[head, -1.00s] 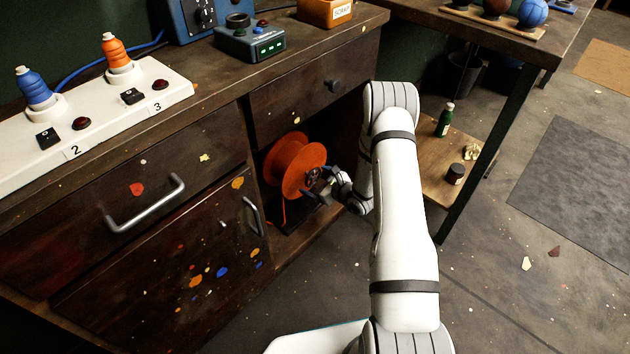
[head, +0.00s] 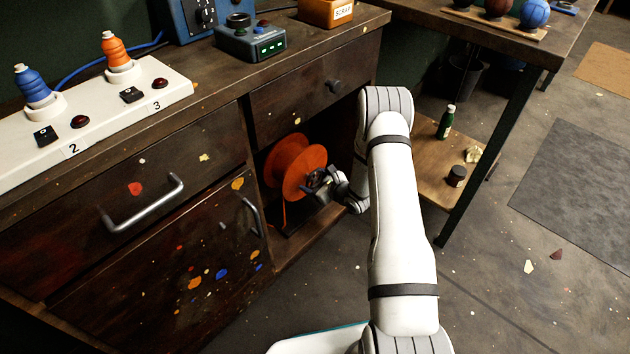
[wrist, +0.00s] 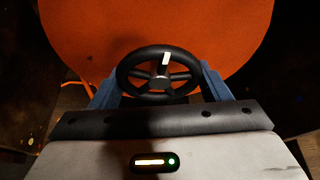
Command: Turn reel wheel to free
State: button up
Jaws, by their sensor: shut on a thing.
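The orange reel (head: 297,166) sits in the open bay of the dark wooden cabinet, under a drawer. It also fills the top of the wrist view (wrist: 155,32). The black reel wheel (wrist: 158,92) is in front of the reel's orange face, with spokes and a white mark (wrist: 166,58) near the top of its rim. My gripper (wrist: 159,84) is shut on the wheel, its blue fingers at the wheel's left and right sides. In the head view my gripper (head: 322,180) is at the reel's right side, and the wheel is partly hidden there.
A closed drawer (head: 306,92) is above the bay. A cabinet door with a handle (head: 251,216) is to its left. A side table with a low shelf (head: 440,178) holding a green bottle (head: 446,122) stands to the right. The floor in front is mostly clear.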

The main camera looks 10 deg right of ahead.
jog(key=shift+c, duration=0.3)
